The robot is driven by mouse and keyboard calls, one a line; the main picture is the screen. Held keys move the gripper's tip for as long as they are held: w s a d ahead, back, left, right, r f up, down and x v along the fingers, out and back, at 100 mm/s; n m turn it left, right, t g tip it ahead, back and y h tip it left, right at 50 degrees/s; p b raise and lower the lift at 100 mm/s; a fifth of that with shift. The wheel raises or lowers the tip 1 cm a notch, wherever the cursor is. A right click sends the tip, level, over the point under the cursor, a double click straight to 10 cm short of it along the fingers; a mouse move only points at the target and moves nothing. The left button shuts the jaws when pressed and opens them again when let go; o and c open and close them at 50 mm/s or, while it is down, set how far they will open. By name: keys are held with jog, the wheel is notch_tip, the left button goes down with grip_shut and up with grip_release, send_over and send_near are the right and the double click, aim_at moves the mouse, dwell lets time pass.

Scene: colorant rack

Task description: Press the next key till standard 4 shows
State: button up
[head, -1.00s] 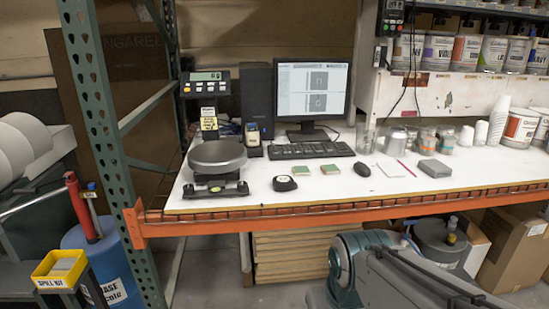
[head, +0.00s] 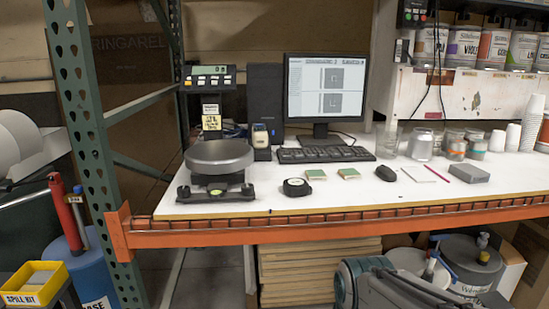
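The monitor (head: 326,92) shows a light screen with two grey panels and small text that I cannot read. The black keyboard (head: 326,155) lies in front of it. A beige and dark handheld device (head: 261,138) stands upright left of the monitor. A scale (head: 219,158) with a round grey pan stands at the left; its raised indicator has a green display (head: 209,70) above a row of orange and grey keys. The display's characters are too small to read. Part of my arm shows at the bottom; my gripper is outside the view.
The white bench (head: 240,204) has an orange front beam (head: 330,228) with a wire edge. A tape measure (head: 297,187), two small green-topped blocks (head: 348,173), a mouse (head: 385,173) and a grey box (head: 468,174) lie on it. Jars and cups stand right. A green upright (head: 85,130) stands left.

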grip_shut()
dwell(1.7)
